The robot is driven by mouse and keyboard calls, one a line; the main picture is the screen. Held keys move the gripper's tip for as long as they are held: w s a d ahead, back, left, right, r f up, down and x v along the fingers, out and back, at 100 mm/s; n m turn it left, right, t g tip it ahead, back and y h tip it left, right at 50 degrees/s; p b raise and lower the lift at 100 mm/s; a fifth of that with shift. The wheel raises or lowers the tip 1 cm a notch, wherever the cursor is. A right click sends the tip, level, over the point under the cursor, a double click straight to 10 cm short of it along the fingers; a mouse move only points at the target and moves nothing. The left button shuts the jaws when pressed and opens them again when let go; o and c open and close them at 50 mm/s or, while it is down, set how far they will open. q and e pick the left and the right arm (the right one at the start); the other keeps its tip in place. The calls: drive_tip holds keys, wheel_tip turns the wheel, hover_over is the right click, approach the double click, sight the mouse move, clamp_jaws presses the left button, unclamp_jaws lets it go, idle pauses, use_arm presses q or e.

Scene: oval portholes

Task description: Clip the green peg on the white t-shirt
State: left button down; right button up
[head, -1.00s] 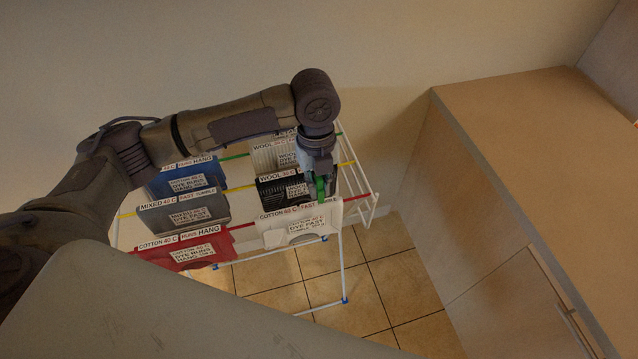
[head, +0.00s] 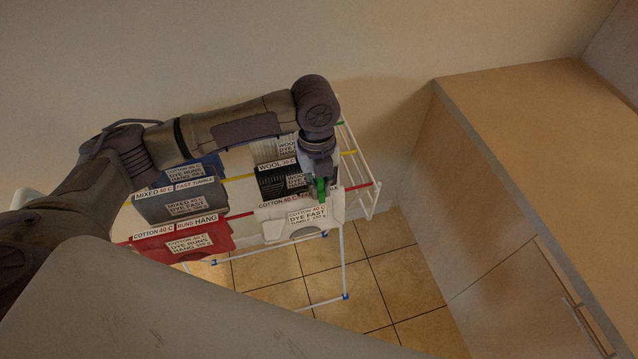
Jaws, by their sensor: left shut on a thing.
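The white t-shirt (head: 277,232) hangs over the red line at the front of the drying rack, with a label reading cotton 40 C, dye fast. The green peg (head: 321,190) is in my left gripper (head: 320,186), which points down at the top right edge of the white t-shirt. The jaws are shut on the peg. The peg overlaps the shirt's upper edge in the picture; I cannot tell whether it grips the cloth. My right gripper is out of view.
On the white drying rack (head: 345,270) hang a red garment (head: 155,247), a grey garment (head: 155,207), a blue garment (head: 207,166) and a black garment (head: 270,183). A wooden cabinet (head: 530,150) stands to the right. Tiled floor lies below.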

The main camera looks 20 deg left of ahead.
use_arm(q)
drive_tip(key=shift+s+f, duration=0.35)
drive_tip(key=shift+f, duration=0.25)
drive_tip(key=c, duration=1.2)
unclamp_jaws()
drive_tip(key=shift+o, duration=0.5)
drive_tip(key=shift+w+f, duration=0.1)
drive_tip(key=shift+w, duration=0.15)
